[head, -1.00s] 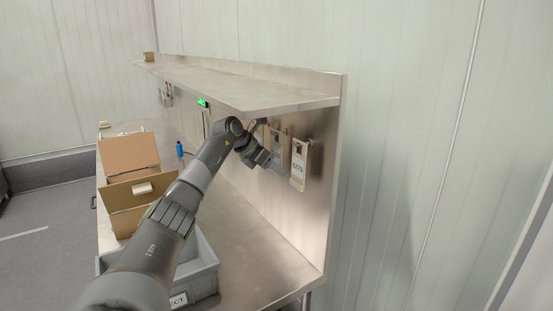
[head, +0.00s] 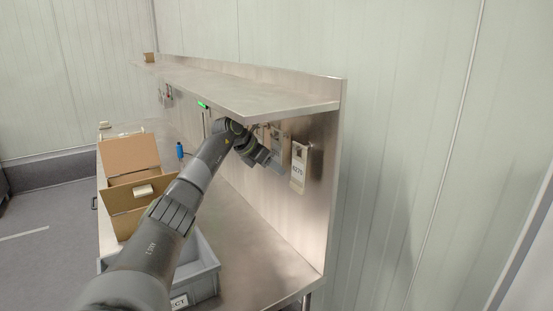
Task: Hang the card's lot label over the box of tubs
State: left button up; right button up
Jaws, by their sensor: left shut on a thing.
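My left gripper (head: 262,158) is up at the back panel under the shelf, beside the hanging labels. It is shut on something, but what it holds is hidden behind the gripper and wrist. A pale label marked 6270 (head: 298,170) hangs at the right end of the row. A grey label (head: 281,146) hangs just left of it, partly behind the gripper. The card is not clearly visible. My right gripper is not in view.
A steel shelf (head: 240,88) overhangs the labels. A grey crate (head: 205,272) with a partly hidden sign stands at the bench front, below my left arm. The bench's right side (head: 265,255) is clear.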

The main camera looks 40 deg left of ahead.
pick_arm(q)
jog(key=shift+r, duration=0.15)
jog(key=s+a+b, duration=0.1)
jog(key=s+b, duration=0.2)
jog(key=s, duration=0.3)
jog(key=shift+s+a, duration=0.15)
jog(key=shift+a, duration=0.25)
dwell(0.5)
dwell(0.8)
